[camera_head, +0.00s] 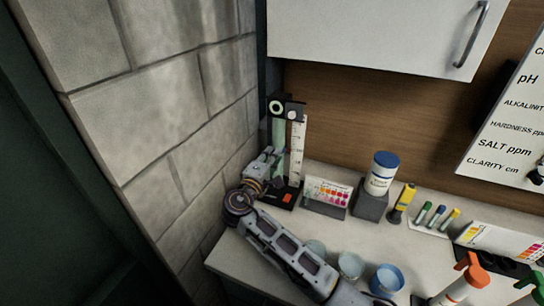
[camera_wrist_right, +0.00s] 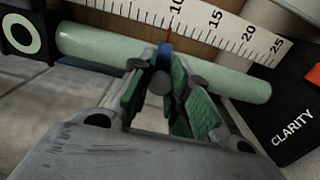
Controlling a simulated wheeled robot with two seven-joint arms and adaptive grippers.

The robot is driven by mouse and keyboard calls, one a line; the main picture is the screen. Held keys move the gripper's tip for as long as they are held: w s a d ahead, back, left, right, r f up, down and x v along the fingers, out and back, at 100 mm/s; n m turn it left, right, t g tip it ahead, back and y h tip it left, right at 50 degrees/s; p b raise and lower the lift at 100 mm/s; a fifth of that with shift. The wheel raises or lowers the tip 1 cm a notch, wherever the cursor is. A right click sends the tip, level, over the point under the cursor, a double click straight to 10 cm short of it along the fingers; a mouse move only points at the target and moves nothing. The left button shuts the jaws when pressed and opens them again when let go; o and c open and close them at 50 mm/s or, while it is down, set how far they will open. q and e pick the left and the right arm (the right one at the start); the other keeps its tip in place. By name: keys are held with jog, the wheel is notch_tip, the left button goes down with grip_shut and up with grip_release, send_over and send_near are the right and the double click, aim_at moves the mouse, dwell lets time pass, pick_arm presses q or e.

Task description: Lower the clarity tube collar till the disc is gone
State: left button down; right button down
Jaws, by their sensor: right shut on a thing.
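The pale green clarity tube (camera_head: 278,133) stands upright at the back left of the counter, beside a white scale (camera_head: 298,150). The tube and scale (camera_wrist_right: 215,25) also cross the right wrist view. A blue collar (camera_wrist_right: 164,55) sits around the tube, its red pointer by the 10 mark. My right gripper (camera_wrist_right: 160,82) is shut on the collar's grey knob, green pads either side. In the head view my right gripper (camera_head: 264,163) hides the lower tube. A black block with a white ring (camera_head: 277,106) tops the tube; I cannot tell how the disc looks inside. My left gripper is out of view.
A colour card (camera_head: 327,193), a blue-lidded jar (camera_head: 381,173) and a yellow bottle (camera_head: 402,203) stand to the right. Cups (camera_head: 350,265) are in front, by my arm. A block wall (camera_head: 170,110) is close on the left; a cabinet (camera_head: 380,35) hangs above.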

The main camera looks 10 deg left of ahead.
jog(key=c, duration=1.3)
grip_release()
jog(key=s+a, duration=0.1)
jog(key=s, duration=0.6)
jog(key=shift+s+a, duration=0.2)
jog(key=shift+a, duration=0.05)
